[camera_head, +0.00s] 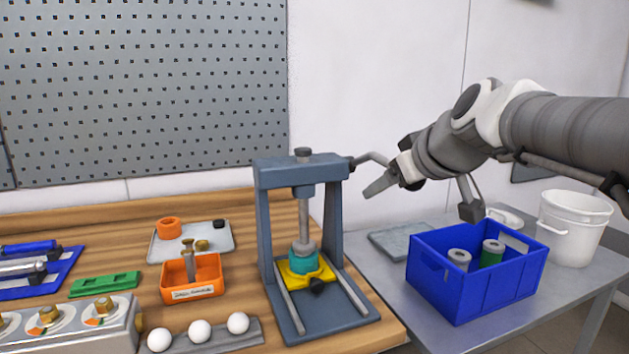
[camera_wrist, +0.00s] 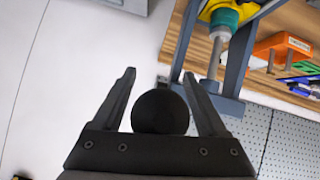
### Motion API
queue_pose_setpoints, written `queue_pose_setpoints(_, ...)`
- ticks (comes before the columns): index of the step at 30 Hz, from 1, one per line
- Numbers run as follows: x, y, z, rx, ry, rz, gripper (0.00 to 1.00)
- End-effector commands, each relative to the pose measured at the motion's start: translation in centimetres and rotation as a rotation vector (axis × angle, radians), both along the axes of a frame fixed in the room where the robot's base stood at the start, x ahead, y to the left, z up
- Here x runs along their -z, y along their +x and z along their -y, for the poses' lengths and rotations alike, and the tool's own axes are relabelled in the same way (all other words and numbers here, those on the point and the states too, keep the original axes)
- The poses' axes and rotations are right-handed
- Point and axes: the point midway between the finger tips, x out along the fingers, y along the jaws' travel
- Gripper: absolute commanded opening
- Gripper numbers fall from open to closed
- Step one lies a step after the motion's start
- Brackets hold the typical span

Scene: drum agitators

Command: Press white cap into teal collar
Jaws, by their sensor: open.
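The teal collar (camera_head: 303,262) sits in a yellow holder (camera_head: 306,274) under the ram of a blue-grey press (camera_head: 273,230). It also shows, upside down, in the wrist view (camera_wrist: 226,17). A pale grey-white piece (camera_wrist: 221,33) lies between collar and ram there; I cannot tell whether it is the white cap or the ram's foot. My gripper (camera_head: 376,182) is at the right of the press top, beside its side lever (camera_head: 370,156). In the wrist view my gripper (camera_wrist: 159,74) is open, with a round black knob (camera_wrist: 160,112) between its fingers, apparently the lever's end.
A blue crate (camera_head: 455,292) holding grey and green cylinders stands on the grey table at right, near a white bucket (camera_head: 573,230). White balls (camera_head: 200,331), an orange bin (camera_head: 192,289) and a green block (camera_head: 105,284) lie left of the press. A pegboard wall stands behind.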

Motion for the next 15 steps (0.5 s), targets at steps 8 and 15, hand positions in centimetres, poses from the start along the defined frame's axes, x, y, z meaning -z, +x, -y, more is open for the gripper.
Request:
queue_pose_setpoints(8,-1.2,-1.3,0.4,0.002,0.001,0.005,0.75)
queue_pose_setpoints(15,-4.5,-5.6,1.4,0.001,0.001,0.007,0.75)
